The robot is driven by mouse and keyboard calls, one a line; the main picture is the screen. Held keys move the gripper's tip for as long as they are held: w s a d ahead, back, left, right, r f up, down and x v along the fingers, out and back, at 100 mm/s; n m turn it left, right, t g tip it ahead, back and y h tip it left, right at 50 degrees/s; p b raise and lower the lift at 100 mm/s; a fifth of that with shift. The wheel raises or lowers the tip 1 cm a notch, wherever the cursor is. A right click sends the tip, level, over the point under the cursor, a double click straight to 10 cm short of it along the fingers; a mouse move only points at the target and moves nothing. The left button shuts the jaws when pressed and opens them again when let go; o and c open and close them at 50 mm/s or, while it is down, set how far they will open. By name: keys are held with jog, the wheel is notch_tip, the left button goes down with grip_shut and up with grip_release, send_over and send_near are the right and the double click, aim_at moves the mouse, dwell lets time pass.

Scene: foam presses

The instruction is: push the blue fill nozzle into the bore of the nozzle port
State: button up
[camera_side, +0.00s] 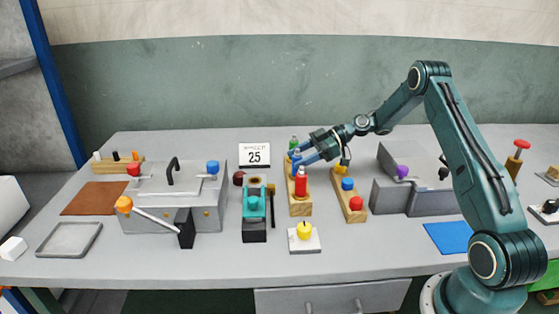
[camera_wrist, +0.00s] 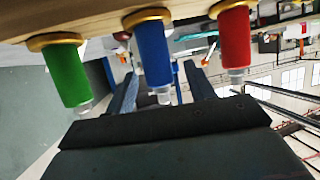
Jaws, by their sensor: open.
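The blue fill nozzle (camera_wrist: 153,50) stands in the middle of a wooden rack, between a green nozzle (camera_wrist: 68,78) and a red nozzle (camera_wrist: 235,38). In the side view the blue nozzle (camera_side: 297,157) is partly hidden by my gripper (camera_side: 298,157). In the wrist view my gripper (camera_wrist: 163,90) is open, with one finger on each side of the blue nozzle; I cannot tell whether they touch it. A teal fixture (camera_side: 254,203) with a brass-coloured ring on top stands left of the rack. It may be the nozzle port; its bore is not clear.
The wooden rack (camera_side: 300,208) has a second board (camera_side: 352,215) with coloured knobs to its right. A white block with a yellow knob (camera_side: 304,231) is in front. A grey press (camera_side: 150,205) stands left, another grey machine (camera_side: 410,190) right. The front table strip is mostly clear.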

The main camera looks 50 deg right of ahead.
jog(key=shift+x, duration=1.4)
jog(key=shift+c, duration=0.4)
grip_shut()
